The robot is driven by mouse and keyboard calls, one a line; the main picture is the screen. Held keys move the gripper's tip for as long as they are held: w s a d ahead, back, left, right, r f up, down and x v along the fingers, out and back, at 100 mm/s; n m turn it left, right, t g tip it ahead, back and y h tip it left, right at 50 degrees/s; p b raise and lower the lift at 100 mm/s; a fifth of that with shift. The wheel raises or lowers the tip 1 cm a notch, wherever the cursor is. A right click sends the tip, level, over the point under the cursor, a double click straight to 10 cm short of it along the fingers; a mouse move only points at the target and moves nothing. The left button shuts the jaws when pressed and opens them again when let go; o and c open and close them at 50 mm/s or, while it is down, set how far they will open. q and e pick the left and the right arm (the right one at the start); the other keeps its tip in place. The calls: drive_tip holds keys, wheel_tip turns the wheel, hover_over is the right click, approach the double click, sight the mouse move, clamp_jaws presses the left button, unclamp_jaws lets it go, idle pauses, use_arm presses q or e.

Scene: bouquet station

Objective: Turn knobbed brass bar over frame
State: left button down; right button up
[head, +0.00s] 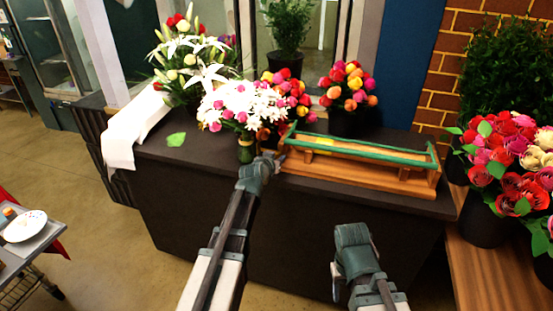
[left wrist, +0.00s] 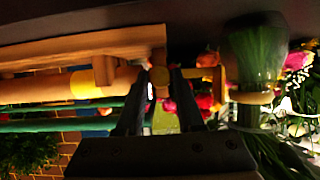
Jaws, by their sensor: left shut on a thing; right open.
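A long wooden frame (head: 345,178) with green rails (head: 350,150) along its top sits on the dark counter. My left gripper (head: 268,162) is at the frame's left end. In the left wrist view its fingers (left wrist: 160,105) are closed around the end part of the brass bar (left wrist: 95,83), by a brownish knob (left wrist: 160,78). In the head view the bar is mostly hidden by the rails and gripper. My right gripper (head: 353,238) is open and empty, in front of the counter, away from the frame.
A glass vase (head: 246,150) of white and pink flowers stands close left of my left gripper; it also shows in the left wrist view (left wrist: 255,55). More bouquets stand behind. Potted roses (head: 505,170) stand right.

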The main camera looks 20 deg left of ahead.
idle(0.7)
use_arm(q)
drive_tip(key=m+y, duration=0.1)
drive_tip(key=m+y+b, duration=0.1)
drive_tip(key=m, duration=0.1)
drive_tip(key=shift+d+f, duration=0.2)
drive_tip(key=m+b, duration=0.1)
drive_tip(key=m+y, duration=0.1)
drive_tip(key=shift+d+f+m+t+y+b, duration=0.1)
drive_tip(key=shift+f+m+t+y+b, duration=0.05)
drive_tip(key=shift+m+t+y+b, duration=0.2)
drive_tip(key=m+y+b, duration=0.1)
drive_tip(key=m, duration=0.1)
drive_tip(key=m+t+y+b, duration=0.1)
drive_tip(key=m+b, duration=0.1)
drive_tip(key=shift+s+d+f, duration=0.1)
drive_tip(key=shift+f, duration=0.1)
drive_tip(key=shift+m+t+y+b, duration=0.55)
drive_tip(key=shift+m+t+b, duration=0.2)
drive_tip(key=shift+m+b, duration=1.1)
drive_tip(key=shift+r, duration=0.1)
drive_tip(key=c, duration=0.5)
unclamp_jaws()
drive_tip(key=shift+c, duration=0.2)
